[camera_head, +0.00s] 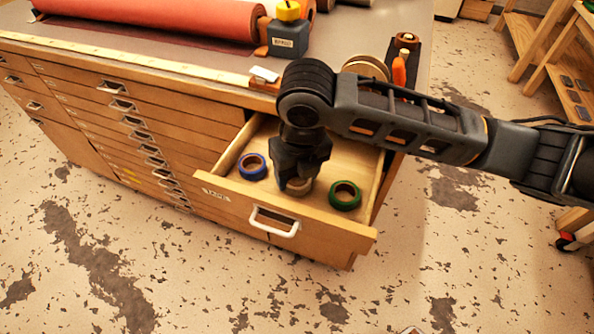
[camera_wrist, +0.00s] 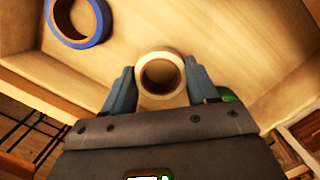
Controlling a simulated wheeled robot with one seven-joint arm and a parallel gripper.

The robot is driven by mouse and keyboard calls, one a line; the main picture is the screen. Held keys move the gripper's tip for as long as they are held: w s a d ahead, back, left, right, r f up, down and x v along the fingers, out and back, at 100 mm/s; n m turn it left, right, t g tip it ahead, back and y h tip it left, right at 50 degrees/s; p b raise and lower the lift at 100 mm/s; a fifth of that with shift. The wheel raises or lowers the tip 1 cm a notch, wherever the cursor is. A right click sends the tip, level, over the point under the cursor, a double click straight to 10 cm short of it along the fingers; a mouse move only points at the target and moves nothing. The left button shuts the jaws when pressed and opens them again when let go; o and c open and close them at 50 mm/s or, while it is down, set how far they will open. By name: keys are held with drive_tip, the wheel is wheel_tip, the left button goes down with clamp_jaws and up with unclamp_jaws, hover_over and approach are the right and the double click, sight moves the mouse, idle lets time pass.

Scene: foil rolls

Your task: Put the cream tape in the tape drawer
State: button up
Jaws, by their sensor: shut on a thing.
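The tape drawer (camera_head: 227,187) is pulled out at the cabinet's front and shows its pale wooden inside. My gripper (camera_head: 298,185) reaches down inside it, shut on the cream tape (camera_head: 301,187). In the wrist view the cream tape (camera_wrist: 161,75) sits between the two fingers of my gripper (camera_wrist: 160,88), with its round hole facing the camera. The tape is low, by the drawer floor; I cannot tell whether it touches it. A blue tape (camera_head: 252,167) lies left of my gripper and a green tape (camera_head: 345,195) lies right of it.
The drawer's front panel with a white handle (camera_head: 274,222) stands close in front of my gripper. The cabinet top holds a red roll (camera_head: 160,17), a grey block (camera_head: 288,38) and an orange-handled tool (camera_head: 400,68). Shut drawers fill the cabinet front to the left.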

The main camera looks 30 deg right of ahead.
drive_tip(key=shift+f, duration=0.2)
drive_tip(key=o, duration=1.1)
drive_tip(key=shift+r, duration=0.15)
drive_tip(key=r, duration=0.4)
drive_tip(key=s+r, duration=0.1)
drive_tip(key=r, duration=0.7)
drive_tip(key=shift+s+a, duration=0.15)
drive_tip(key=shift+s, duration=0.25)
